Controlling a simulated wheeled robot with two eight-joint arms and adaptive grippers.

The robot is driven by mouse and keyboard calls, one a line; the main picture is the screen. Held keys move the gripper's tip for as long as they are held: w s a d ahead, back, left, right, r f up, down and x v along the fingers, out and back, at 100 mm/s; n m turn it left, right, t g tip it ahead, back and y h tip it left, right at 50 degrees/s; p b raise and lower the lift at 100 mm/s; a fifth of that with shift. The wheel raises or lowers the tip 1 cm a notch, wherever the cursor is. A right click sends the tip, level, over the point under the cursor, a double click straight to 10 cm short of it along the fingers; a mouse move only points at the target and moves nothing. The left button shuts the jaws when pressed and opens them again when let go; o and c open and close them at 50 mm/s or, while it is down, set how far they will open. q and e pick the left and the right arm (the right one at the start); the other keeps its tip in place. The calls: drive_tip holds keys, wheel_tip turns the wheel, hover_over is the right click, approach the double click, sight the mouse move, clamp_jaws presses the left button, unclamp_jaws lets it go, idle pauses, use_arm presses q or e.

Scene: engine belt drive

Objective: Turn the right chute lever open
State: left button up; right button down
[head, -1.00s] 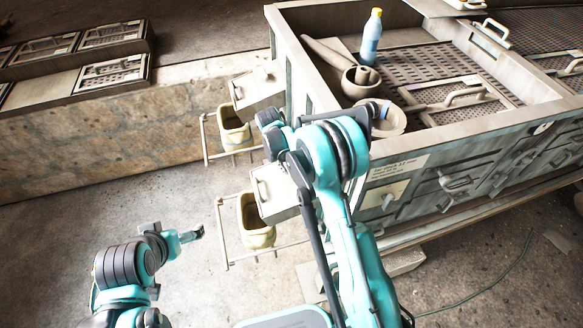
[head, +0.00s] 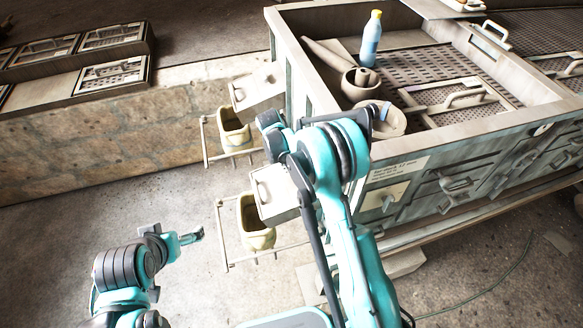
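Two pale box-like chutes stick out from the left side of the bench, an upper one (head: 262,84) and a lower one (head: 281,196). Each has a small dark handle on its left face; I cannot tell for sure which part is the right chute lever. My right arm crosses in front of the bench corner, and its gripper end is near the chutes and the bowl.
Yellowish bins hang in rail frames by the chutes, an upper bin (head: 234,131) and a lower bin (head: 256,226). A blue bottle (head: 371,40) and a bowl (head: 396,122) stand on the bench (head: 300,62). A low stone wall (head: 90,150) runs at left. The floor between is clear.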

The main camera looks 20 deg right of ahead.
drive_tip(key=m, duration=0.4)
drive_tip(key=shift+d, duration=0.25)
drive_tip(key=m, duration=0.4)
drive_tip(key=shift+s+d+r+m+b, duration=0.1)
drive_tip(key=shift+s+d+m+b, duration=0.15)
drive_tip(key=shift+m+b, duration=0.15)
drive_tip(key=m, duration=0.4)
drive_tip(key=shift+s+d, duration=0.1)
drive_tip(key=shift+s, duration=0.15)
drive_tip(key=shift+s+m, duration=0.2)
drive_tip(key=shift+m, duration=1.6)
drive_tip(key=c, duration=1.4)
unclamp_jaws()
drive_tip(key=shift+c, duration=0.2)
drive_tip(key=shift+r, duration=0.1)
